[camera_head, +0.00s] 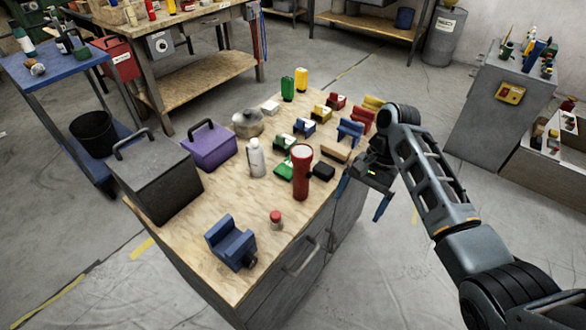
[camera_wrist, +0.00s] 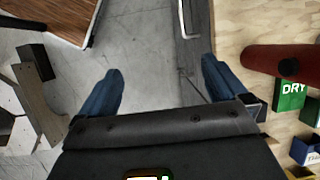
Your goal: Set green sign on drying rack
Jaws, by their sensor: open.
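A green block-like piece marked "DRY" (camera_wrist: 291,92) shows in the wrist view, beside the red torch at the right edge. In the head view two small green pieces, one farther (camera_head: 285,142) and one nearer (camera_head: 283,169), lie by the torch on the wooden bench top; I cannot tell which one is marked. I cannot identify a drying rack for certain in either view. My gripper (camera_head: 364,194) is open and empty, its blue fingers pointing down off the bench's right side. In the wrist view the gap between its fingers (camera_wrist: 161,70) shows bare floor.
The red torch (camera_head: 302,172) stands upright near the bench's right edge. A black block (camera_head: 323,172) is beside it. Blue (camera_head: 350,131), red and yellow pieces stand farther back. A grey bottle (camera_head: 256,158), purple box (camera_head: 209,146) and blue vise (camera_head: 231,242) also occupy the bench.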

